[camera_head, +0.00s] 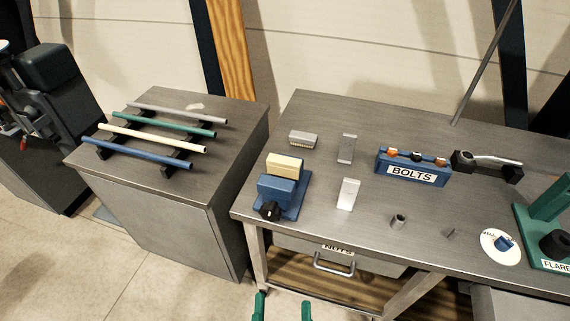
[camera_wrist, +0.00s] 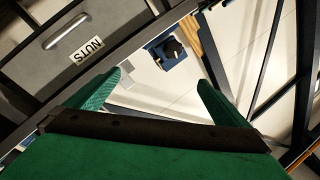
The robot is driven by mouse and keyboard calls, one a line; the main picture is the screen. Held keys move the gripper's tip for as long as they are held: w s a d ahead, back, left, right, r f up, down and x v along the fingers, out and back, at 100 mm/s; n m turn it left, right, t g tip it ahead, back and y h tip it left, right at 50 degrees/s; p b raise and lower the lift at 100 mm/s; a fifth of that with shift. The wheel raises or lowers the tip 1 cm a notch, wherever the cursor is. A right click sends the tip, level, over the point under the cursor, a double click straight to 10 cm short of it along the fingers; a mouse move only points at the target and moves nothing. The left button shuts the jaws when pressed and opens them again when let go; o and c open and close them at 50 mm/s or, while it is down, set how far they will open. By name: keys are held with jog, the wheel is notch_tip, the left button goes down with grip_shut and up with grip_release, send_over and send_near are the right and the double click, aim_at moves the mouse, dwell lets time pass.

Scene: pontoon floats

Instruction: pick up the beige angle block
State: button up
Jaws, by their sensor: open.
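A beige block (camera_head: 285,163) sits in the blue vise (camera_head: 291,205) at the left front of the grey workbench. Its lower part is hidden by the vise's front jaw. A pale, upright angle-shaped piece (camera_head: 348,193) and a darker grey one (camera_head: 346,148) stand to the right of the vise. My gripper (camera_head: 283,307) shows only as two green fingertips at the bottom of the head view, apart and empty, in front of the bench. In the wrist view my gripper (camera_wrist: 160,79) is open, with the blue vise (camera_wrist: 168,50) and its black knob beyond the fingertips.
A cabinet (camera_head: 150,215) with several rods stands at left.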

jog(key=w+a+r+m+t+h, duration=0.1)
jog(key=w+a+r+m, duration=0.1)
jog(key=w+m, duration=0.45)
jog(key=w+a+r+m+t+h, duration=0.1)
jog(key=w+r+m, duration=0.2)
jog(key=w+m, duration=0.4)
jog(key=m+g+h, duration=0.3)
jog(key=m, duration=1.2)
send_near(282, 164)
jog(key=shift+s+a+r, duration=0.1)
jog(key=shift+a+r, duration=0.1)
jog(key=shift+a, duration=0.5)
jog(key=m, duration=0.1)
jog(key=d+m+g, duration=0.1)
jog(key=shift+d+r+m, duration=0.15)
jog(key=shift+r+m, duration=0.1)
jog(key=shift+m, duration=0.1)
jog(key=x, duration=1.1)
jog(key=c, duration=1.2)
